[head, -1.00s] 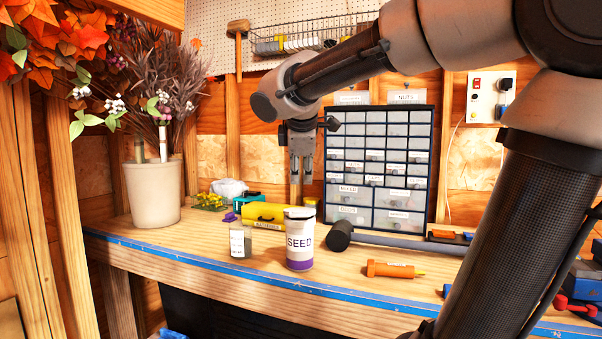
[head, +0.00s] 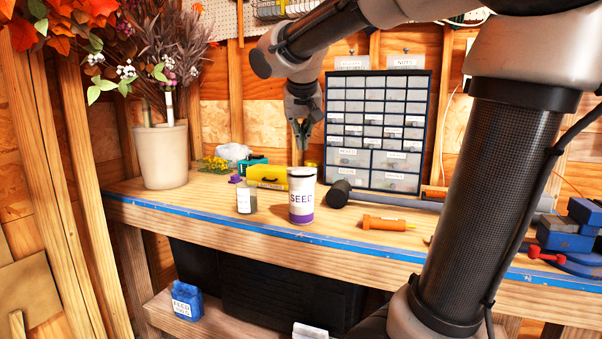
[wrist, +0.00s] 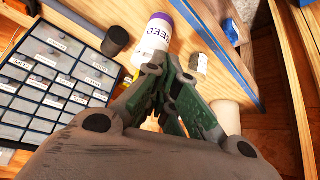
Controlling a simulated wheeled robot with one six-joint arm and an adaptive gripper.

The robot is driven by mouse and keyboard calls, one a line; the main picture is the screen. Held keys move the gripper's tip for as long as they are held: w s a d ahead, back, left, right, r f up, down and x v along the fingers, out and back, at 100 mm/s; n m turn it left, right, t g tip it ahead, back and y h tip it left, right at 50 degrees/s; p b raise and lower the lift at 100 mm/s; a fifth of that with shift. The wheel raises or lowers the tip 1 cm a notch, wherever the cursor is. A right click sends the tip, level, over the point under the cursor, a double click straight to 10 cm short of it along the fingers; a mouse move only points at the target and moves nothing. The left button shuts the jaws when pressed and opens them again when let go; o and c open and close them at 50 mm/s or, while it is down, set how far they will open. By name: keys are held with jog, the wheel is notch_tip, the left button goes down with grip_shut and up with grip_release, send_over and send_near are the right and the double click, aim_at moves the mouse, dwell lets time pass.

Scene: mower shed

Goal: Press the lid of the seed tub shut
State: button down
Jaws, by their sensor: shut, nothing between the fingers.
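The seed tub (head: 302,205) is a white cylinder marked SEED with a purple band at its foot. It stands upright near the bench's front edge. Its pale lid (head: 302,172) is at the top; I cannot tell how closely it sits. In the wrist view the tub (wrist: 153,42) shows beyond my fingers, its purple foot toward the picture's top; the fingers partly cover its lid end. My gripper (head: 301,147) is shut and empty, pointing down. In the head view it appears just above the tub's top, apart from it.
A small labelled jar (head: 246,200) stands left of the tub. A yellow case (head: 267,176) lies behind, and a dark mallet head (head: 339,193) is to the right. An orange tool (head: 388,223) lies at front right. A drawer cabinet (head: 379,130) stands behind.

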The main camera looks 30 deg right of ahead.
aim_at(301, 170)
jog(key=shift+m, duration=0.7)
jog(key=x, duration=1.4)
jog(key=shift+w+d+r, duration=0.2)
jog(key=shift+w, duration=0.15)
